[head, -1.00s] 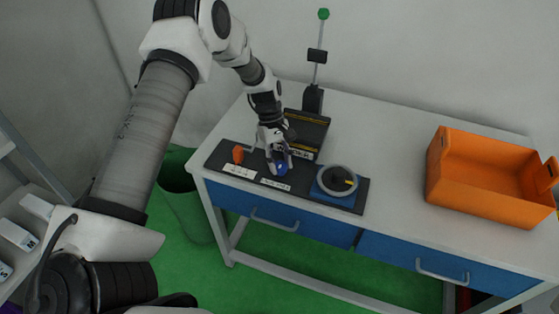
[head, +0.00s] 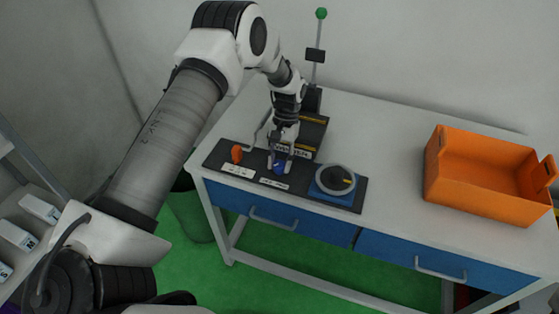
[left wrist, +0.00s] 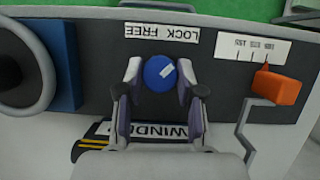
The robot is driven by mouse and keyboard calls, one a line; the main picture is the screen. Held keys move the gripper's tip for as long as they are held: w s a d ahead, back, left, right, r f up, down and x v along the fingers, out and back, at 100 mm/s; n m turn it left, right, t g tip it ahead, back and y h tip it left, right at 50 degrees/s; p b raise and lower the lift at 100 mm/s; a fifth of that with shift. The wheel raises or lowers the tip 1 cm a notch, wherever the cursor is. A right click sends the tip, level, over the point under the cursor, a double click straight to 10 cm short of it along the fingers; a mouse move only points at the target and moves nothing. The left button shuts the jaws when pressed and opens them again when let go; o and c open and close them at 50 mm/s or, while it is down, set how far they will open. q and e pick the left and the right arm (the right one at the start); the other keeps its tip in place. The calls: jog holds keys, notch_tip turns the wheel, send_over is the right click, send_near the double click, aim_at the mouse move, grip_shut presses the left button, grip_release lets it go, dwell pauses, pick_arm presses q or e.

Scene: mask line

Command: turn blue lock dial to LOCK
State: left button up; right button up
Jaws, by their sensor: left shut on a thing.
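The blue lock dial (head: 279,169) sits on the dark panel (head: 312,192) near the table's front edge. It also shows in the left wrist view (left wrist: 154,80), round, with a short white mark tilted towards the upper right. My left gripper (head: 279,163) points down over the dial, its fingers on both sides and shut on it. The LOCK/FREE label (left wrist: 162,33) lies just beyond the dial, upside down in the left wrist view. The mark points to the label's right part there. My right gripper is not in view.
An orange knob (head: 237,154) with a scale label stands left of the dial. A round grey-rimmed dial on a blue base (head: 323,193) stands right. Behind is a dark box (head: 312,138) and a pole with a green ball (head: 321,13). An orange crate (head: 480,207) is far right.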

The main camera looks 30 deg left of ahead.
pick_arm(q)
jog(key=shift+s+f+m, duration=0.1)
jog(key=shift+m, duration=0.2)
jog(key=o, duration=1.1)
jog(key=shift+o, duration=0.2)
jog(key=v, duration=1.2)
jog(key=shift+d, duration=0.1)
